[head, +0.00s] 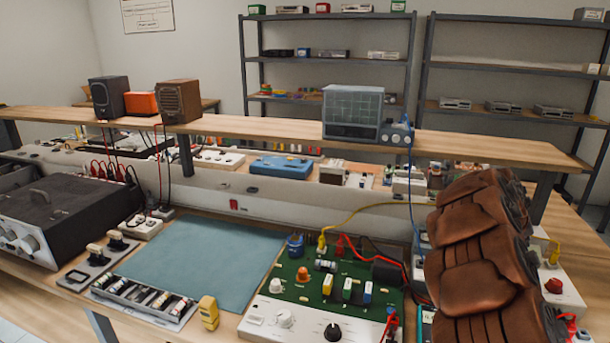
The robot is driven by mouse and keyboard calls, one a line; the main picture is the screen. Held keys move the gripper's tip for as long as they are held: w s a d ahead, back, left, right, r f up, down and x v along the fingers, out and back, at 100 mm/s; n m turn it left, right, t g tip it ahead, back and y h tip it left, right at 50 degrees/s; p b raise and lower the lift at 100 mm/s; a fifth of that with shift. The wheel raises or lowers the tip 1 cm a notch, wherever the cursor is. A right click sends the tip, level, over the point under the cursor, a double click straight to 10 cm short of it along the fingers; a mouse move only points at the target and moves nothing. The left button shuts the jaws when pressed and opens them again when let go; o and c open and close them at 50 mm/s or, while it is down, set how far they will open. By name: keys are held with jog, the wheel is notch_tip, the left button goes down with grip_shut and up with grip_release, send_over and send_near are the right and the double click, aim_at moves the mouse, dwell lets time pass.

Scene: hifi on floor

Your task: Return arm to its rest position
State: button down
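My gripper is not in view, and its fingertips do not show anywhere in the head view. A large brown, leather-like, segmented form (477,260) with dark rounded ends on its right side fills the right foreground. I cannot tell for sure whether it is part of my arm. It hides the right part of the workbench behind it.
A wooden workbench carries a black instrument (64,217), a blue mat (203,262), a green circuit board (310,285) and a yellow item (208,312). A raised shelf (265,129) holds speakers and an oscilloscope (353,112). Metal racks (327,68) stand behind. Loose cables cross the bench.

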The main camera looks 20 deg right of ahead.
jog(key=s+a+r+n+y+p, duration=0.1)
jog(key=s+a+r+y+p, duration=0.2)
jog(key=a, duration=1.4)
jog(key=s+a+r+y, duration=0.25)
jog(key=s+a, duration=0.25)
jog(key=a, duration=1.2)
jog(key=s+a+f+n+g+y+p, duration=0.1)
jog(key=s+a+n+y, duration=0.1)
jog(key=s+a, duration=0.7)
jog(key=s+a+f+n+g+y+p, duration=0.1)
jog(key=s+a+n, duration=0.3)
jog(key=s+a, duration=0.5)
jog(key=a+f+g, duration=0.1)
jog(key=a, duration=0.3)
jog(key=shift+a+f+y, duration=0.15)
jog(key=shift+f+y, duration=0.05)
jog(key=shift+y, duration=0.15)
